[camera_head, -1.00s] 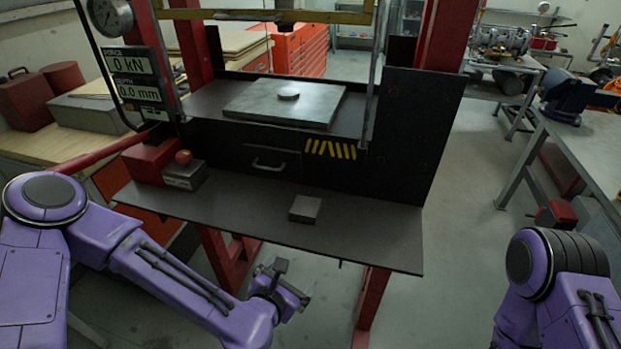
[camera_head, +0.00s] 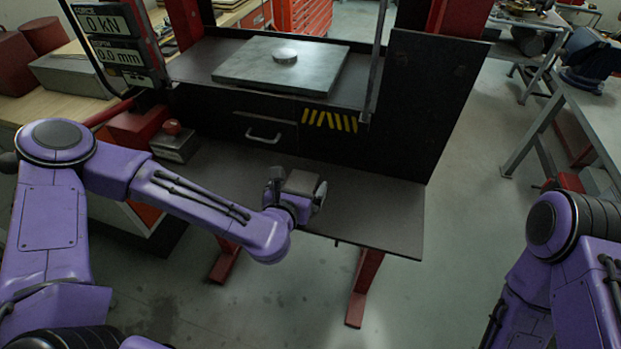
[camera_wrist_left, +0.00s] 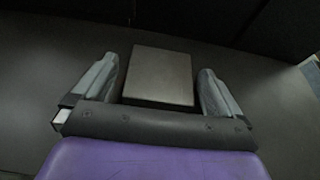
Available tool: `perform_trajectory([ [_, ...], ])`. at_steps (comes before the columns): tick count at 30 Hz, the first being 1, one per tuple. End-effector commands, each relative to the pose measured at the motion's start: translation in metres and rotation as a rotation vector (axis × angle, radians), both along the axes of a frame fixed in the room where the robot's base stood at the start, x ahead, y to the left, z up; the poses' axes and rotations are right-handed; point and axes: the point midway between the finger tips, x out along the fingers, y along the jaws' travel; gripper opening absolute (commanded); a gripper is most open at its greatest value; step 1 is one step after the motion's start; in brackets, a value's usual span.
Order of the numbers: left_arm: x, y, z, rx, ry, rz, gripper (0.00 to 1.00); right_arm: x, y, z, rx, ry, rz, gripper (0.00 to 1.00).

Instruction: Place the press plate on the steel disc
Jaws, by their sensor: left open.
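The press plate, a small grey square block (camera_head: 302,182), lies on the dark front shelf (camera_head: 375,215). My left gripper (camera_head: 297,185) is open at it, with one finger to each side. In the left wrist view the plate (camera_wrist_left: 160,75) sits between the two open fingers (camera_wrist_left: 158,68), with a narrow gap showing on each side. The steel disc (camera_head: 285,55) is small, round and bright, on top of the grey slab (camera_head: 240,73) in the press. My right arm shows at the right edge; its gripper is out of view.
A drawer with a handle (camera_head: 264,136) and yellow stripes (camera_head: 330,120) fills the black front between shelf and slab. A dark upright panel (camera_head: 432,105) stands right of the press. A control box with a red button (camera_head: 172,140) sits on the shelf's left.

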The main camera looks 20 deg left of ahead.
Motion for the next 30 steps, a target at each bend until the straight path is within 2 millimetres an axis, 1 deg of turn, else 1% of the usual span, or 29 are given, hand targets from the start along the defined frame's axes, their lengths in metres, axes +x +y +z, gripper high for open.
perform_trajectory([
  [3,0.000,0.000,0.000,0.000,0.000,0.000,1.00,0.000,0.000,0.000,-0.001,-0.001,0.000,0.43],
  [4,0.000,0.000,0.000,0.000,0.000,-0.001,0.97,0.000,0.000,0.000,0.000,0.000,0.000,0.43],
  [5,0.000,-0.001,0.000,0.001,0.000,-0.001,0.87,0.000,0.000,0.000,0.000,0.000,0.000,0.43],
  [6,0.000,-0.001,0.000,0.000,0.000,-0.002,0.74,0.000,0.000,0.000,0.000,0.000,0.000,0.43],
  [8,0.000,-0.001,0.000,0.000,0.000,-0.003,0.54,0.000,0.000,0.000,0.000,0.000,0.000,0.43],
  [9,0.000,-0.001,0.000,0.000,-0.001,-0.003,0.41,0.000,0.000,0.000,0.000,0.000,0.000,0.43],
  [11,0.000,-0.002,0.001,0.000,-0.002,-0.003,0.22,0.000,0.000,0.000,0.000,0.000,0.000,0.43],
  [12,0.000,-0.002,0.001,0.000,-0.002,-0.003,0.09,0.000,0.000,0.000,0.000,0.000,0.000,0.43],
  [13,0.000,-0.001,0.001,0.000,-0.002,-0.003,0.00,0.000,0.000,0.000,0.000,0.000,0.000,0.43],
  [14,0.001,-0.002,0.004,-0.002,-0.009,-0.005,0.00,0.000,0.000,0.001,0.000,0.000,0.000,0.43],
  [20,0.001,-0.001,0.004,-0.001,-0.008,-0.003,0.00,0.000,0.000,0.001,0.000,0.000,0.000,0.43],
  [23,0.001,-0.002,0.009,-0.002,-0.008,-0.005,0.00,0.000,0.000,0.004,0.000,0.000,0.000,0.43],
  [26,0.002,-0.004,0.022,-0.002,-0.009,-0.009,0.00,0.000,0.000,0.012,0.000,0.000,0.000,0.43],
  [30,0.002,-0.010,0.043,-0.003,-0.009,-0.019,0.00,0.000,0.000,0.025,0.000,-0.001,0.000,0.43],
])
